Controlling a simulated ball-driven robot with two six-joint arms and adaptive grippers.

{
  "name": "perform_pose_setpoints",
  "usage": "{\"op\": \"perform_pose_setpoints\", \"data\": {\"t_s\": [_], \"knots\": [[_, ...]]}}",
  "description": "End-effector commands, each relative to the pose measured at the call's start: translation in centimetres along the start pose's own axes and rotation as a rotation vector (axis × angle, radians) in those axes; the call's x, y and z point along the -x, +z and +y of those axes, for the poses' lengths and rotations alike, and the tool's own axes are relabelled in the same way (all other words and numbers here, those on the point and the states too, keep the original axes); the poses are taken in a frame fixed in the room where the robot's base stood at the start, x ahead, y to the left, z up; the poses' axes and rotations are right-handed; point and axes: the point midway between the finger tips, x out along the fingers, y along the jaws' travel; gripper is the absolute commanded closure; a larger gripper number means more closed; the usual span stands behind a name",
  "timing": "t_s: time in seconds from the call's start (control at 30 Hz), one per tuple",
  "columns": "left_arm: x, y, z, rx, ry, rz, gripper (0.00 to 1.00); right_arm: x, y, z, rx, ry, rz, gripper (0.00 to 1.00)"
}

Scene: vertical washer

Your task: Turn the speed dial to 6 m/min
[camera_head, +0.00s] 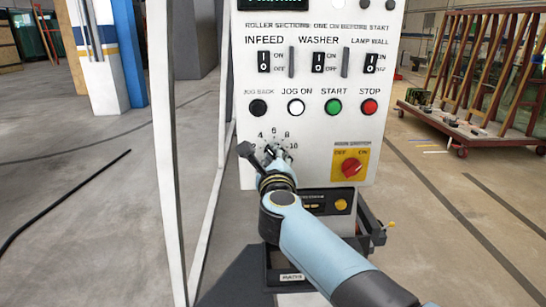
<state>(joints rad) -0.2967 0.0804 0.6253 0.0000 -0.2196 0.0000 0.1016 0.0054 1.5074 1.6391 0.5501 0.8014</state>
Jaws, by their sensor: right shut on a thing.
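The speed dial's printed scale (274,131) is on the lower left of the white control panel (305,145), with the marks 4, 6, 8 and 10 readable. My right gripper (268,153) is at the dial, just below these marks, and is shut on the dial knob. The gripper and wrist cover most of the knob, so its pointer and exact setting cannot be told. My right arm comes in from the lower right. My left gripper is not in view.
Above the dial are black, white, green (333,106) and red (370,107) buttons and three rocker switches. A red main switch on a yellow plate (351,166) is right of the dial. A white frame post (165,150) stands to the left. A wooden rack (480,75) stands at the far right.

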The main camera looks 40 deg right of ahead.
Motion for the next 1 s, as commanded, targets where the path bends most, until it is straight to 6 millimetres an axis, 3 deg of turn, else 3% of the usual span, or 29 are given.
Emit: {"op": "perform_pose_setpoints", "data": {"t_s": [0.27, 1.0], "knots": [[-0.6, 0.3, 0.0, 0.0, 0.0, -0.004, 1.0, 0.0, -0.1, 0.1, -0.079, 0.0, -0.001, 1.0], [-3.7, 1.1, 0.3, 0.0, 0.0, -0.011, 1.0, 0.0, -0.2, -0.1, -0.6, -0.001, -0.001, 1.0]]}}
